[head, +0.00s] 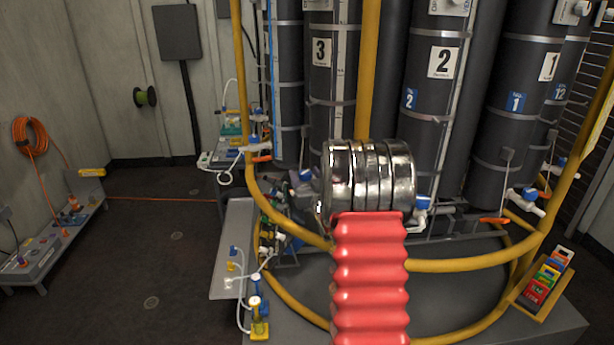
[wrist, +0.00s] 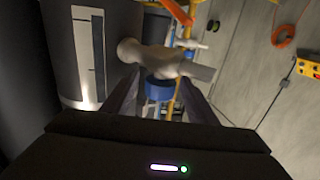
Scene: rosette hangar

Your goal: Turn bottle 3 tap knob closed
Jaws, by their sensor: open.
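Bottle 3 (head: 321,85) is a tall dark cylinder with a white "3" label, standing in the rack in the head view. Its lower part is hidden behind my arm. In the wrist view a pale grey tap body (wrist: 150,56) crosses in front of me, with a blue knob (wrist: 158,91) on its near side. I cannot read which bottle this tap belongs to. My gripper (wrist: 160,84) is open, its dark fingers on either side of the blue knob. I cannot tell whether they touch it. The head view does not show the gripper.
Yellow rails (head: 460,265) curve around the rack. Bottle 2 (head: 437,100) and bottle 1 (head: 515,95) stand to the right. A low bench (head: 235,235) with hoses is at the left. A box of coloured cards (head: 546,280) sits at front right. The left floor is mostly clear.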

